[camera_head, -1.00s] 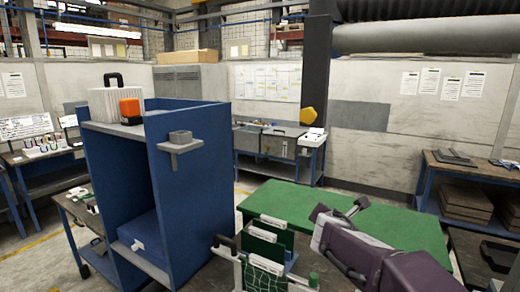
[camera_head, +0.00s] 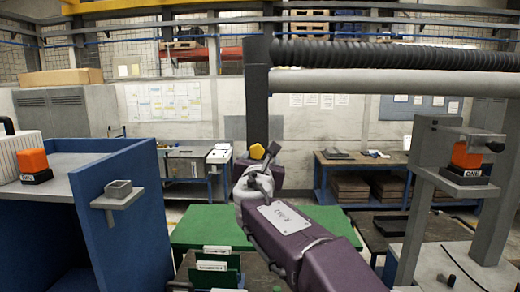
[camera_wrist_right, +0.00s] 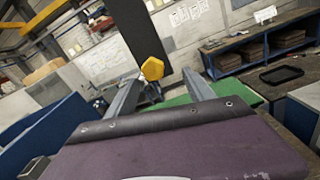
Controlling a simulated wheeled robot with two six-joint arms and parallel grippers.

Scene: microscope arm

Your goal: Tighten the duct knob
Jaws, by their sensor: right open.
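The yellow faceted knob (camera_head: 258,151) shows against the dark upright post (camera_head: 258,95), beneath the ducts. In the head view it is just above my right gripper (camera_head: 257,167). In the right wrist view the yellow knob (camera_wrist_right: 152,69) appears between the two grey fingers of my right gripper (camera_wrist_right: 163,87), which are spread apart. The jaws hold nothing, and the knob looks apart from them, farther off. How the knob is mounted is hard to tell at this size. My left gripper is not in view.
A ribbed dark duct (camera_head: 390,55) runs above a smooth grey pipe (camera_head: 390,83). A green table (camera_head: 205,232) lies below my arm. A blue cabinet (camera_head: 125,220) stands left; a grey frame (camera_head: 420,200) with an orange device (camera_head: 466,155) stands right.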

